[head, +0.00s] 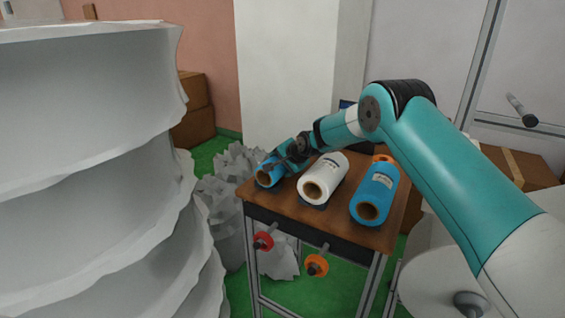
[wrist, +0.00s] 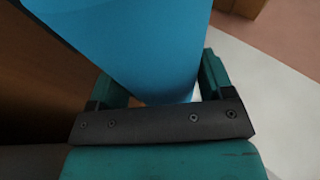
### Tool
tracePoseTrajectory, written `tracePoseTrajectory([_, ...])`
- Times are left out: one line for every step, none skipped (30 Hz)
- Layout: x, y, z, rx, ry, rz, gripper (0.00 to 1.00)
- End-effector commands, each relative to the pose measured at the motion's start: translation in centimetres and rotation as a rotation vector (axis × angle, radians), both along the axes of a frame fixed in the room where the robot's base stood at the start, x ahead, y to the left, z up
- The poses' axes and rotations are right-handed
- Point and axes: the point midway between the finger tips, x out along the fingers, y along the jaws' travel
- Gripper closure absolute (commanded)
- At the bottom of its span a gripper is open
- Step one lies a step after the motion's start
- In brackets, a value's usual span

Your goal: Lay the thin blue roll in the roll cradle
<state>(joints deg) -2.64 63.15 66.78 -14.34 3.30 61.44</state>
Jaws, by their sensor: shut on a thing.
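The thin blue roll (head: 267,172) is at the left edge of the brown table top, its brown core end facing me. My gripper (head: 281,163) is shut on it from behind and to the right. In the wrist view the blue roll (wrist: 140,40) fills the space between the two teal fingers. I cannot tell whether the roll rests on the table or is just above it. A thicker blue roll (head: 377,187) lies at the right of the table. I cannot make out the roll cradle with certainty.
A white roll (head: 326,174) lies mid-table, close to the right of my gripper. An orange roll (head: 384,158) is behind the thicker blue one. Red (head: 262,241) and orange (head: 317,265) spools stick out below the table's front (head: 345,232). Large pale stacked shapes (head: 95,160) fill the left.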

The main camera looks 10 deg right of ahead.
Motion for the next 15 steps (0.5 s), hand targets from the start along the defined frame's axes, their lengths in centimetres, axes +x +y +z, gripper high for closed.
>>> tracePoseTrajectory([0.02,0.00,0.08,0.001,-0.001,0.000,0.52])
tracePoseTrajectory([0.02,0.00,0.08,0.001,-0.001,0.000,0.52])
tracePoseTrajectory([0.02,0.01,0.08,0.001,-0.001,0.000,0.52])
tracePoseTrajectory([0.02,0.01,0.08,0.001,-0.001,0.000,0.52])
tracePoseTrajectory([0.02,0.01,0.08,0.001,-0.001,0.000,0.52])
tracePoseTrajectory([0.01,0.00,0.06,0.001,-0.001,0.000,0.52])
tracePoseTrajectory([0.01,0.01,0.04,0.001,-0.001,0.000,0.52])
tracePoseTrajectory([0.01,0.01,0.01,0.001,-0.001,0.000,0.52])
tracePoseTrajectory([0.01,0.00,-0.03,0.001,-0.001,0.000,0.52])
tracePoseTrajectory([0.02,0.01,-0.07,0.001,-0.001,0.000,0.52])
tracePoseTrajectory([0.01,0.00,-0.12,0.001,-0.001,0.000,0.52])
tracePoseTrajectory([0.01,0.00,-0.19,0.001,-0.001,0.000,0.52])
tracePoseTrajectory([0.01,0.01,-0.24,0.001,-0.001,0.000,0.52])
tracePoseTrajectory([0.01,0.01,-0.29,0.001,-0.001,0.000,0.52])
tracePoseTrajectory([0.01,0.00,-0.35,0.001,-0.001,0.000,0.52])
